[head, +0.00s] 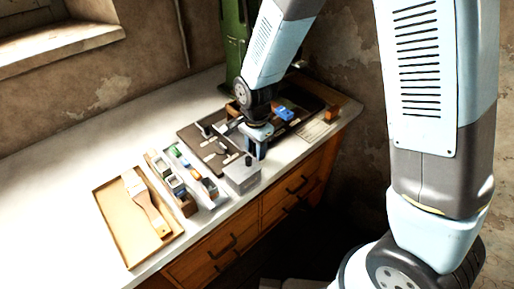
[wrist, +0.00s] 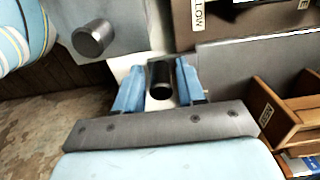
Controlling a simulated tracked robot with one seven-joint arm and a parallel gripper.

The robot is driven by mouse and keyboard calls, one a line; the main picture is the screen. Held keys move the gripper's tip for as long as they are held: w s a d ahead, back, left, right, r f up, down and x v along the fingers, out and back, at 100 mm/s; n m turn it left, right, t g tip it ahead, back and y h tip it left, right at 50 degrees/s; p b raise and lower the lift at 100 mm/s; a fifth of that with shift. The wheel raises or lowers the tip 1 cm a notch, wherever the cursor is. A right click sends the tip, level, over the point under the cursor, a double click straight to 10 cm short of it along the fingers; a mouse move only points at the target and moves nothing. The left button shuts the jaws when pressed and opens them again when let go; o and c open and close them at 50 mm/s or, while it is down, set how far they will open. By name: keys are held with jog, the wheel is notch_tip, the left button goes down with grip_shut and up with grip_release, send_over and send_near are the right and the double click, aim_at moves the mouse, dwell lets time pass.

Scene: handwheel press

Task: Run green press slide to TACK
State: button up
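The green press (head: 235,40) stands at the back of the bench, partly hidden behind my arm. A dark base plate with small fittings (head: 205,145) lies in front of it. My gripper (head: 257,143) points down over the front part of this area. In the wrist view my gripper (wrist: 159,88) has its two blue fingers apart, with a black cylindrical handle (wrist: 160,80) between them. Gaps show between handle and fingers, so it is not gripped. A dark plate (wrist: 215,20) carries labels, one partly reading "LLOW". I cannot make out the TACK mark or the slide's position.
A grey box with a dark knob (head: 241,177) stands at the bench's front edge; a grey cylinder (wrist: 93,38) shows in the wrist view. Wooden holders (head: 170,185) and a tan tray (head: 118,222) with a brush (head: 146,203) lie left. The bench's far left is clear.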

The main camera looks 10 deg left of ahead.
jog(key=shift+s+d+f, duration=0.1)
jog(key=shift+f, duration=0.05)
jog(key=c, duration=0.6)
jog(key=shift+w+d, duration=1.5)
jog(key=shift+w, duration=0.2)
jog(key=shift+w+d, duration=1.45)
jog(key=shift+w, duration=0.2)
jog(key=o, duration=0.9)
jog(key=shift+r, duration=0.3)
jog(key=o, duration=0.5)
notch_tip(320, 180, up, 7)
jog(key=shift+w+a+f, duration=0.15)
jog(key=shift+o, duration=0.2)
jog(key=shift+r, duration=0.45)
